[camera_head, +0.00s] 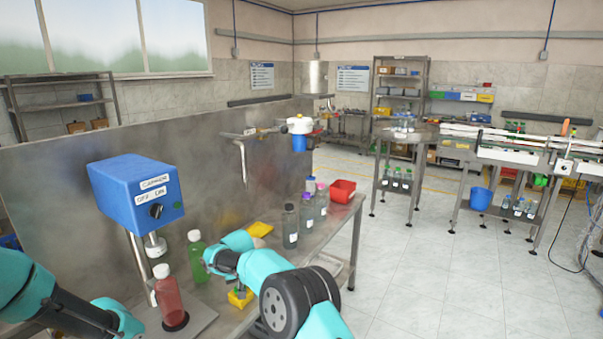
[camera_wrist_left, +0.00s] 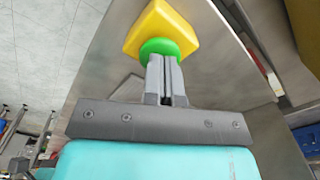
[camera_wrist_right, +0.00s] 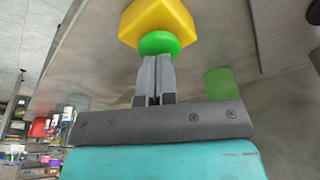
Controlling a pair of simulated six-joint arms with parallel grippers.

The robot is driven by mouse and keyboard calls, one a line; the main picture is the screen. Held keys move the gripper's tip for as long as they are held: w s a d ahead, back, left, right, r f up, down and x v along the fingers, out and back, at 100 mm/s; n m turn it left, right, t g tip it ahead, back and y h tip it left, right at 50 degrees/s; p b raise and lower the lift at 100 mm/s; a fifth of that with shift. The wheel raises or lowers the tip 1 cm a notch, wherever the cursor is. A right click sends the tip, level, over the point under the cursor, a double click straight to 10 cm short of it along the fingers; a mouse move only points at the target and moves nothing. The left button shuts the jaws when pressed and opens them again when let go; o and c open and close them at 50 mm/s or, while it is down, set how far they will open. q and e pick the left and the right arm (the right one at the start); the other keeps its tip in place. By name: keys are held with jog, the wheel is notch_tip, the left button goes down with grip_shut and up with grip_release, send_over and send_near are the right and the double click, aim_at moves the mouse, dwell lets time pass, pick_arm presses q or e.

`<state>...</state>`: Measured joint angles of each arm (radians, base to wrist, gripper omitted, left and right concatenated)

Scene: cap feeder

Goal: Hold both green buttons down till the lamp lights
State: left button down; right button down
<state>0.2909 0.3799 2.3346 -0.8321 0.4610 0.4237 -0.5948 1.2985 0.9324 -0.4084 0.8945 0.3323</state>
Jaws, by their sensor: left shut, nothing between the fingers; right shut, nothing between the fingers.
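In the left wrist view, a green button (camera_wrist_left: 158,48) sits on a yellow housing (camera_wrist_left: 160,25). My left gripper (camera_wrist_left: 166,60) is shut and empty, its tips at the button's edge. In the right wrist view, another green button (camera_wrist_right: 158,43) sits on a yellow housing (camera_wrist_right: 157,17). My right gripper (camera_wrist_right: 155,62) is shut and empty, its tips at that button. I cannot tell how far either button is pressed. In the head view one yellow housing (camera_head: 240,298) shows beside my right arm. The blue capper (camera_head: 125,195) has a small dark green spot; no lit lamp is evident.
A red bottle (camera_head: 168,297) stands under the capper, with a green bottle (camera_head: 196,257) to its right. Dark bottles (camera_head: 291,227) and a red bin (camera_head: 342,191) stand farther along the steel table. A yellow piece (camera_head: 260,229) lies behind my right arm.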

jog(key=shift+f, duration=0.35)
dwell(0.3)
jog(key=shift+r, duration=0.15)
dwell(0.5)
